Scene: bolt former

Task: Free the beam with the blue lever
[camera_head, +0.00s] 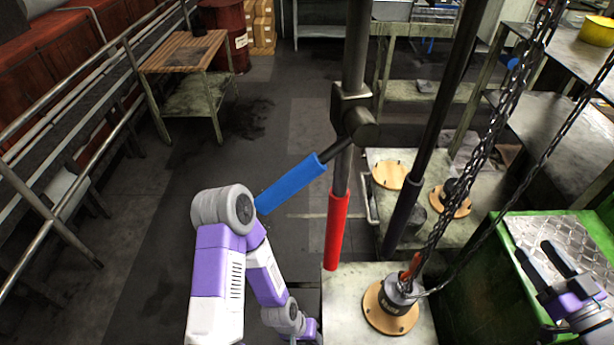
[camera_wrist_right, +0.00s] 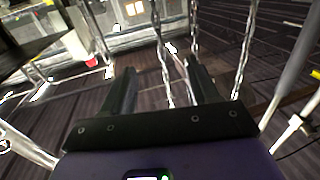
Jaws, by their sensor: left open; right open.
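The blue lever (camera_head: 291,185) slants down to the left from a dark joint (camera_head: 360,122) on a metal post. Its lower end is close to my left arm's elbow in the picture; I cannot tell whether they touch. A red handle (camera_head: 337,230) hangs from the same post. A long dark bar (camera_head: 437,120) slants down to the right of it; I cannot tell which part is the beam. My right gripper (camera_head: 534,249) is open and empty over a green box, far right of the blue lever. Its spread fingers also show in the right wrist view (camera_wrist_right: 163,85). My left gripper's fingers are not visible.
Chains (camera_head: 490,150) hang between the lever and my right gripper, down to a weight (camera_head: 398,298) on a wooden disc. The green box (camera_head: 490,285) stands at right. A wooden-topped table (camera_head: 185,50) and a railing stand at left. The floor left of the lever is clear.

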